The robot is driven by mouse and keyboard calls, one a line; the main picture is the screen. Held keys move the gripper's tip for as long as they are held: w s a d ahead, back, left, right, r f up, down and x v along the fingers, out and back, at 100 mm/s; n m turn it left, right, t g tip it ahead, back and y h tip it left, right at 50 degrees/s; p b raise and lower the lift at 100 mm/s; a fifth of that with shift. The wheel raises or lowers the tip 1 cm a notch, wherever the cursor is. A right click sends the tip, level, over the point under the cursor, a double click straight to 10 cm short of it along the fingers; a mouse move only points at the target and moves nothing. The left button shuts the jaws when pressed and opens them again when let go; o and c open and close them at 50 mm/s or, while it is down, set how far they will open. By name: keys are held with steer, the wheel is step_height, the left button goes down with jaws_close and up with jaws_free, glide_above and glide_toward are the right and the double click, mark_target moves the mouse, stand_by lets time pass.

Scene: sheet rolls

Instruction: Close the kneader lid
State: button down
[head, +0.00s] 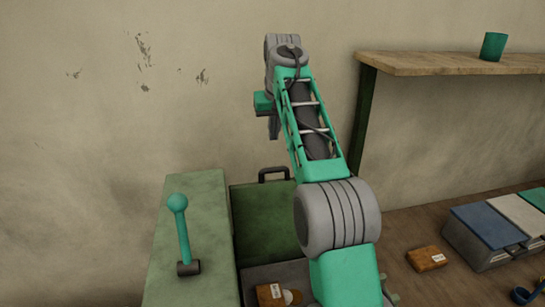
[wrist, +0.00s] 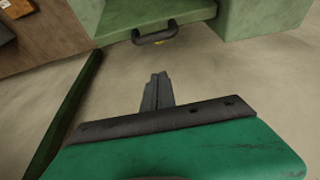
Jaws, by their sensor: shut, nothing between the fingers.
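The kneader's green body (head: 190,240) stands at the lower left, with a teal ball-topped lever (head: 180,222) on top. Its green lid (head: 262,215) is raised, standing up behind an open well, with a dark handle (head: 273,173) on its upper edge. In the wrist view the lid (wrist: 175,14) and its handle (wrist: 155,34) are at the top. My gripper (head: 273,127) is above the handle, apart from it, by the wall. In the wrist view my gripper (wrist: 155,80) has its fingers together, empty. My arm hides the right of the lid and well.
A wooden shelf (head: 450,64) with a teal cup (head: 493,46) is at upper right, on a dark green post (head: 362,120). An orange-brown box (head: 427,258) and blue-topped bin (head: 487,232) are on the right. Another small box (head: 270,294) is at the well's front.

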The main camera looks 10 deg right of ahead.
step_height(320, 180, down, 10)
steer(key=b, duration=0.2)
steer(key=shift+r, duration=0.15)
stand_by(0.4)
steer(key=shift+a+b, duration=0.15)
steer(key=shift+b, duration=0.25)
